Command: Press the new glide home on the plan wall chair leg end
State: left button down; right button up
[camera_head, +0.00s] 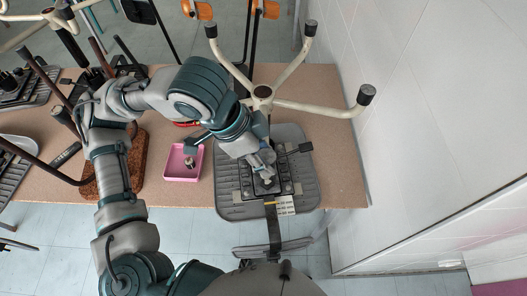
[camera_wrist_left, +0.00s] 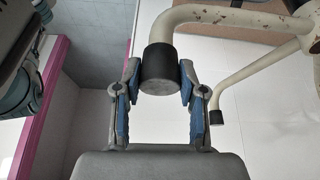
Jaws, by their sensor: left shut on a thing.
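My left gripper (camera_wrist_left: 158,85) shows from behind in the left wrist view, with a blue-padded finger on each side of a dark, cylindrical glide (camera_wrist_left: 160,70). The glide sits on the end of a worn cream chair leg (camera_wrist_left: 215,14), and the fingers are closed on it. Whether it is fully seated cannot be told. In the head view my left gripper (camera_head: 262,163) reaches down over the grey seat plate, and its fingertips and the held glide are hard to make out. The cream chair base (camera_head: 262,92) stands by the wall with dark leg ends. My right gripper does not show.
A pink tray (camera_head: 183,175) with a small part in it stands left of the grey seat plate (camera_head: 308,180). Other dark chair parts crowd the table's left side. The white wall (camera_head: 440,120) bounds the right. Brown tabletop (camera_head: 340,185) is bare at the right edge.

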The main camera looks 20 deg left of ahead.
pick_arm(q)
jog(key=shift+f, duration=0.25)
jog(key=c, duration=0.6)
grip_release()
jog(key=v, duration=1.2)
jog(key=shift+w, duration=0.1)
